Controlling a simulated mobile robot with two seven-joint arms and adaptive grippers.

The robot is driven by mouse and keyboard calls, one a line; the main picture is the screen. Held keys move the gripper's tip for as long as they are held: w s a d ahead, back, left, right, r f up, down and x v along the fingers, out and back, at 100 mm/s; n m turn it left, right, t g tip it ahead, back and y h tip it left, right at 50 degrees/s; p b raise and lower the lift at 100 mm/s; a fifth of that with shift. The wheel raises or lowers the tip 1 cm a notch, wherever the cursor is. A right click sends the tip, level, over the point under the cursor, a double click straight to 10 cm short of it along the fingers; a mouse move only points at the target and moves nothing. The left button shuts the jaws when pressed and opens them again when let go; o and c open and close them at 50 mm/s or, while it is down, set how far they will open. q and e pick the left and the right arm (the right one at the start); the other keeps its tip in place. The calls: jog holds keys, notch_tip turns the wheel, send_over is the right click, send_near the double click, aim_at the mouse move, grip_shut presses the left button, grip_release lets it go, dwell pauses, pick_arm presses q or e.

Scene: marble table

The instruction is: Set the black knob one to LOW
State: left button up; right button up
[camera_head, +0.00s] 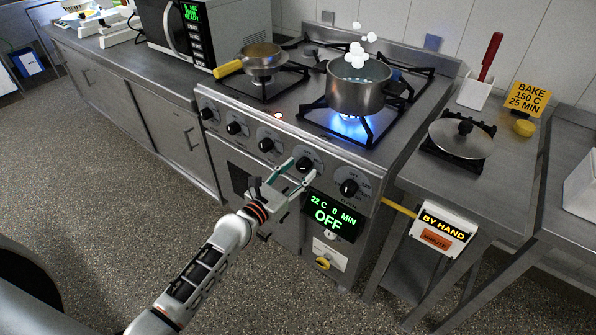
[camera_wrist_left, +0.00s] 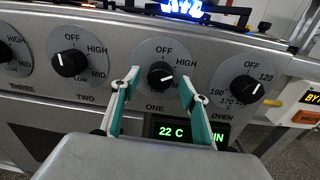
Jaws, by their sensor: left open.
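The black knob one (camera_wrist_left: 160,75) sits on a grey dial labelled ONE, with OFF above it, in the left wrist view. Its white mark points roughly right, near the HIGH-to-MID side; the lower dial labels are partly hidden by my fingers. In the head view the knob (camera_head: 304,163) is on the stove front. My left gripper (camera_head: 301,171) is open, its fingertips on either side of the knob; in the wrist view (camera_wrist_left: 160,80) the knob shows between them. I cannot tell whether they touch it. My right gripper is not in view.
A steaming pot (camera_head: 358,88) stands over a blue flame (camera_head: 349,119). A pan (camera_head: 263,60) is behind left. Knob two (camera_wrist_left: 69,63) and the oven knob (camera_wrist_left: 246,88) flank knob one. A display (camera_head: 331,212) below reads OFF. A BY HAND sign (camera_head: 443,228) juts out at right.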

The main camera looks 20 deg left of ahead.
pick_arm(q)
jog(key=c, duration=1.1)
